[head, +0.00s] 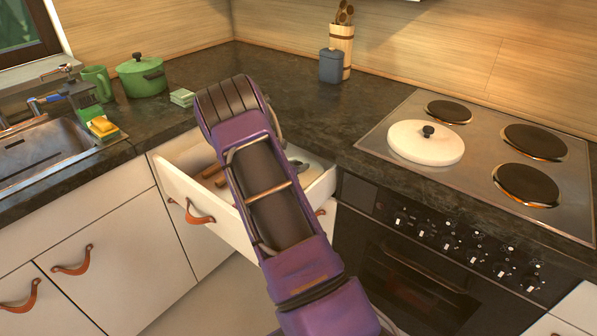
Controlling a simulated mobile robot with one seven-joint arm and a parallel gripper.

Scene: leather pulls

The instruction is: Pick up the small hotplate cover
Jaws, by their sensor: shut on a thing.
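A round white hotplate cover (411,143) with a black knob lies flat over the front-left hotplate of the cooktop (478,164). It is the only hotplate cover I can make out, and I cannot tell from this view whether it is the small one. My purple arm reaches from the bottom edge up over the open drawer, left of the cover and apart from it. My gripper is hidden behind the arm, so its fingers and anything between them do not show.
The open drawer (238,222) juts out below the counter, with wooden-handled items and a pale item inside, partly hidden. Three bare hotplates surround the cover. A utensil holder (341,52) and blue-grey canister (331,66) stand behind. The counter (300,110) between is clear.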

